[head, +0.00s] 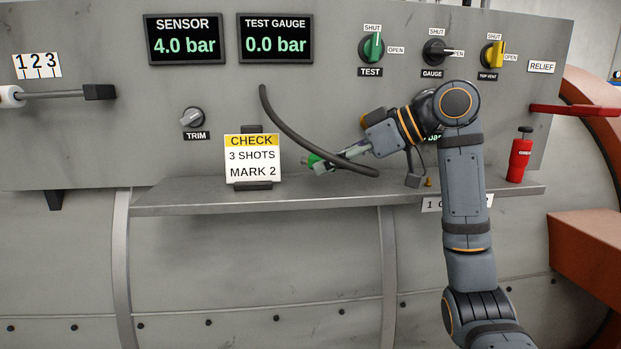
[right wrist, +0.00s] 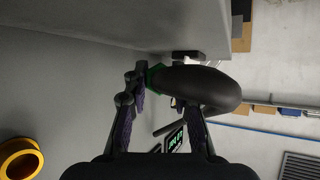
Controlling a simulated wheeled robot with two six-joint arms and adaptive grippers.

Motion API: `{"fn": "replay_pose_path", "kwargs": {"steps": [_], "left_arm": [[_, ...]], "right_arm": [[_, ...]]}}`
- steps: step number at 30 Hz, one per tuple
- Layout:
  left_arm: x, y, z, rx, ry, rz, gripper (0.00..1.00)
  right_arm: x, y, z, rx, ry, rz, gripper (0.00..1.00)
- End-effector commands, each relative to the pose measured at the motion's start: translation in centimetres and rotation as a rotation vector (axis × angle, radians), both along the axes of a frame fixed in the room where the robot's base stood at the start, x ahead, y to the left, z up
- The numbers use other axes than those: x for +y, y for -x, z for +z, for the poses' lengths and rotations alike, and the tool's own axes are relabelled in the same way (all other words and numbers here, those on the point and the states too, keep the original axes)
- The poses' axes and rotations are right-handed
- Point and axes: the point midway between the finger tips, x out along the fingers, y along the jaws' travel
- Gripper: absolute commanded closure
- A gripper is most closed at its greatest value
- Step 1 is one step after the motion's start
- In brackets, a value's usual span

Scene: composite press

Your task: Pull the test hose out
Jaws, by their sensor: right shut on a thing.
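The dark test hose (head: 300,143) runs from the grey panel down to the right in the head view, its lower end free above the shelf. A green fitting (head: 318,162) shows beside it at my right gripper (head: 345,154). In the right wrist view the fingers of my right gripper (right wrist: 160,112) close around the hose by its green collar (right wrist: 153,76), and the thick black hose (right wrist: 210,88) curves off to the right. The exact grip contact is partly hidden. The green TEST valve (head: 373,47) points up to SHUT. My left gripper is not in view.
The SENSOR display (head: 185,39) reads 4.0 bar, the TEST GAUGE display (head: 276,38) 0.0 bar. A CHECK card (head: 253,160) stands on the shelf (head: 180,198) close to the gripper. A red bottle (head: 519,158) stands right. My right arm hides part of the panel.

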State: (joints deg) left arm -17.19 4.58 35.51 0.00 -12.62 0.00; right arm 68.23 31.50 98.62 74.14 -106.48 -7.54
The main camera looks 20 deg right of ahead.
Motion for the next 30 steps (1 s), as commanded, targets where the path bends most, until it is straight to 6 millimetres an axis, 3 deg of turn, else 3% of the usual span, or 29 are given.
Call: {"fn": "replay_pose_path", "kwargs": {"steps": [10,30], "left_arm": [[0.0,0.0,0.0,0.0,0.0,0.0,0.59],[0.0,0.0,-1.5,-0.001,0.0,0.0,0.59]], "right_arm": [[0.0,0.0,0.0,0.0,-0.001,0.0,1.0],[0.0,0.0,-2.0,-0.001,-0.002,-0.001,1.0]]}}
